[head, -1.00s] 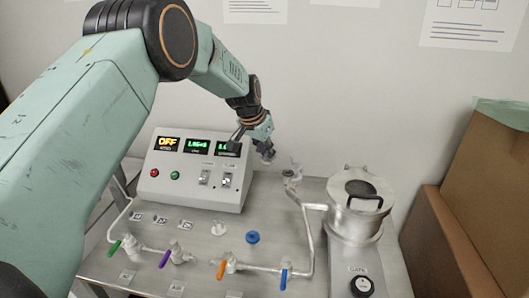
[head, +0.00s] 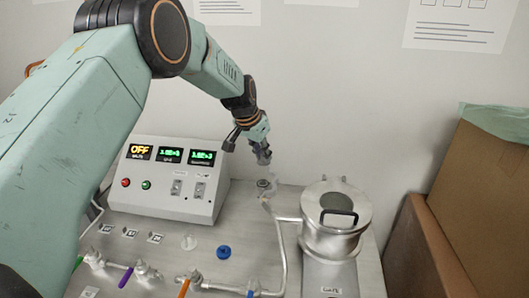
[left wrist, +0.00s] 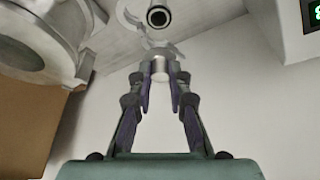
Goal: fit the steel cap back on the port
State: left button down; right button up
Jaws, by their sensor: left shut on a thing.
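My left gripper (head: 262,156) reaches down above the back of the steel bench and is shut on the steel cap. In the left wrist view the cap is a short bright cylinder (left wrist: 160,68) between the fingertips. The port (left wrist: 158,16) shows there as a round pipe mouth with a dark bore, just past the cap and apart from it in the picture. A grey winged piece (left wrist: 160,47) lies between them; I cannot tell what it is fixed to. In the head view the port (head: 264,184) is an upright pipe end below my fingers. My right gripper is out of view.
A lidded steel vessel (head: 335,220) stands right of the port. A control box (head: 165,180) reading OFF stands left. Colour-handled valves line the front pipe. A blue ring (head: 223,252) and a white fitting (head: 188,242) lie on the bench. Cardboard boxes (head: 480,190) are at right.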

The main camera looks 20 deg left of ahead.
aim_at(260, 163)
pick_arm(q)
jog(key=shift+s+f, duration=0.25)
jog(key=shift+s, duration=0.15)
jog(key=shift+f+b, duration=0.25)
jog(key=shift+b, duration=0.25)
jog(key=x, duration=0.1)
jog(key=b+x, duration=0.2)
jog(key=shift+s+a+f, duration=0.2)
jog(key=shift+f, duration=0.15)
jog(key=shift+f+b, duration=0.3)
jog(key=shift+s+f+b, duration=0.3)
jog(key=shift+f+b, duration=0.05)
jog(key=shift+f, duration=0.1)
jog(key=shift+w+f, duration=0.15)
jog(key=shift+w, duration=0.15)
jog(key=shift+s, duration=0.15)
